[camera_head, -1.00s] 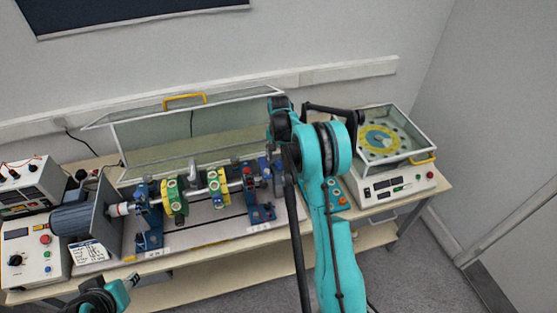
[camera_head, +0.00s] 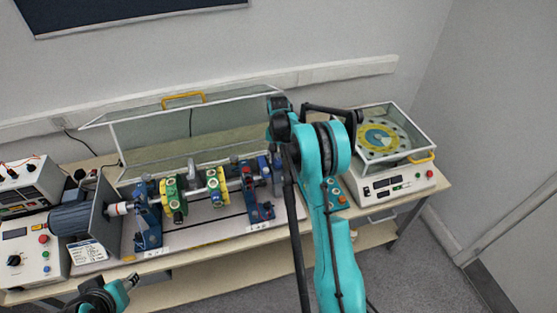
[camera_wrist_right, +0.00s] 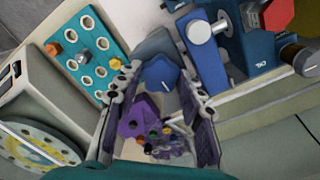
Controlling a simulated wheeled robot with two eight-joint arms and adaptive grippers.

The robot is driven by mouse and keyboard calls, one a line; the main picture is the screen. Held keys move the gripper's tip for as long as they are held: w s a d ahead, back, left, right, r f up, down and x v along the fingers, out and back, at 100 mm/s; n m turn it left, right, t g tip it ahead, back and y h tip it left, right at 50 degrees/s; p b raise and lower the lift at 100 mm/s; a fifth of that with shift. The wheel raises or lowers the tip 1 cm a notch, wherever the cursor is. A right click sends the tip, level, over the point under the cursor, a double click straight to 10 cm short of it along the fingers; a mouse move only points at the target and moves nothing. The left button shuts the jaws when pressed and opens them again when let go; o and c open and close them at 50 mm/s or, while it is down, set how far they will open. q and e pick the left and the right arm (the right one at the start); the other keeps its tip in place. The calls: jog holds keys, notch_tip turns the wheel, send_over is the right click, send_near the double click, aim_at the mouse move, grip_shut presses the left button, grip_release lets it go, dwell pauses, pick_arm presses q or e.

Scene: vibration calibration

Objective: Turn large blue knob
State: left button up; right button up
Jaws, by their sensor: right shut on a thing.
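The large blue knob (camera_wrist_right: 160,74) is a faceted blue piece at the upper middle of the right wrist view. My right gripper (camera_wrist_right: 159,80) is shut on it, with a finger on each side. In the head view my right arm comes down over the right end of the test rig (camera_head: 228,225) and hides most of the gripper and the knob. My left gripper (camera_head: 129,281) is at the bottom left of the head view, away from the rig; its fingers are too small and cut off to judge.
The balance machine (camera_head: 400,183) stands right. A raised clear cover (camera_head: 160,150) stands behind the rig.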

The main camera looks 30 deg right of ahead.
aim_at(278, 161)
jog(key=n+b, duration=0.1)
jog(key=n, duration=0.1)
jog(key=shift+f+n, duration=0.1)
jog(key=shift+n, duration=0.2)
jog(key=shift+n+b, duration=0.75)
jog(key=shift+n, duration=0.45)
jog(key=o, duration=1.2)
jog(key=shift+c, duration=0.2)
notch_tip(278, 161, up, 12)
